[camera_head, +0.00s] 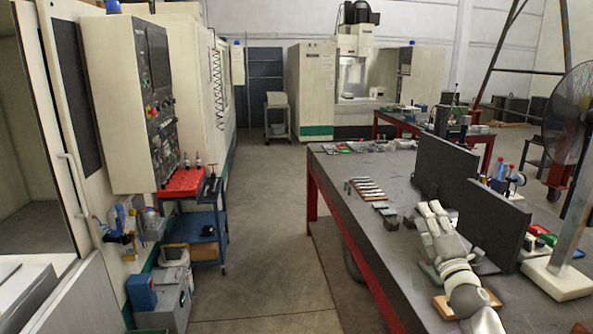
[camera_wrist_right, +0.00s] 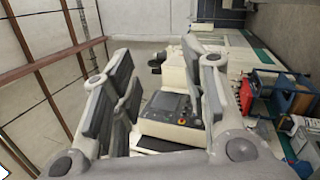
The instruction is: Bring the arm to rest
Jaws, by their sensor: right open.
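My right gripper (camera_head: 431,209) is over the right part of the dark workbench (camera_head: 335,178), beside two upright dark plates. Its light grey arm comes in from the bottom right. In the right wrist view my right gripper (camera_wrist_right: 160,85) is open, with its grey-padded fingers apart and nothing held between them. That view looks out sideways across the workshop. My left gripper shows in neither view.
Upright dark plates (camera_head: 497,222) (camera_head: 446,168) stand close to the right gripper. A row of small metal pieces (camera_head: 368,188) lies on the bench. A fan (camera_head: 569,115) stands at the right.

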